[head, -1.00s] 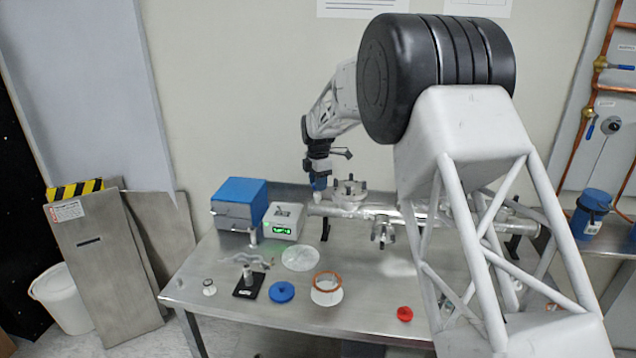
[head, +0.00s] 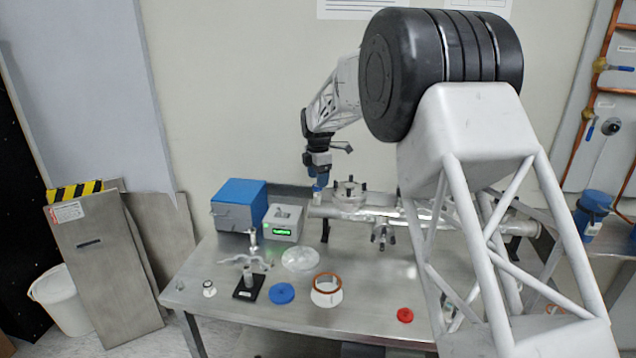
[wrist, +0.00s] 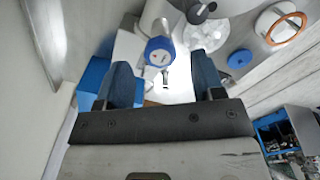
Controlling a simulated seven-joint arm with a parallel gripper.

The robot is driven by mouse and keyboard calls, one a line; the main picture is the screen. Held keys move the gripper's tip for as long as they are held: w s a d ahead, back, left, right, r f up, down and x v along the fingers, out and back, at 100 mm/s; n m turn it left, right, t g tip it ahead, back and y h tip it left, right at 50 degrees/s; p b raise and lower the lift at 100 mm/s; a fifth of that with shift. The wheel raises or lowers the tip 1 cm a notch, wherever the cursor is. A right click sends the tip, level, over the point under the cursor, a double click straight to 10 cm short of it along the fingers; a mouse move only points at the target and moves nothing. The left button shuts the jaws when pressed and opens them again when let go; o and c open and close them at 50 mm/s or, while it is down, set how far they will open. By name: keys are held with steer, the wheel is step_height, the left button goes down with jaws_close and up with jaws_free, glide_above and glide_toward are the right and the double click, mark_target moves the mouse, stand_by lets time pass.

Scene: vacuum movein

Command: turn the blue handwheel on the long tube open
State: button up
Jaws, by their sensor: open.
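The long tube (head: 390,211) lies across the back of the steel table, held up on stands. In the wrist view the blue handwheel (wrist: 159,50), with a pale cap in its middle, sits just beyond and between my two blue fingers. My gripper (wrist: 164,72) is open, with one finger to each side of the wheel and nothing clamped. In the head view my gripper (head: 319,180) points down at the tube's left end. There its blue fingers hide most of the wheel, and I cannot tell whether they touch it.
A loose blue disc (head: 282,293), an orange-rimmed ring (head: 327,289) and a red cap (head: 405,315) lie in front.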

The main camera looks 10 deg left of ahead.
steer(key=shift+r, duration=2.65)
steer(key=shift+s+d+r, duration=0.1)
steer(key=shift+d+r, duration=0.1)
steer(key=s+d+r+m, duration=0.4)
steer(key=s+d, duration=0.4)
steer(key=s, duration=0.1)
steer(key=s+d+r+m+t, duration=0.1)
steer(key=s+d+r+m, duration=0.3)
steer(key=s+d, duration=0.45)
steer(key=s+d+r+m, duration=0.3)
steer(key=s+d+m, duration=0.2)
steer(key=s+d, duration=0.3)
steer(key=s+d+f+m, duration=0.2)
steer(key=s+d+m, duration=0.1)
steer(key=s, duration=0.8)
steer(key=s+d+f+m+t, duration=0.1)
steer(key=s+d+f+m, duration=0.2)
steer(key=s, duration=0.8)
steer(key=s+d+f+m, duration=0.3)
steer(key=s+m, duration=0.3)
steer(key=s, duration=0.6)
steer(key=shift+d+t, duration=0.3)
steer(key=shift+d, duration=0.6)
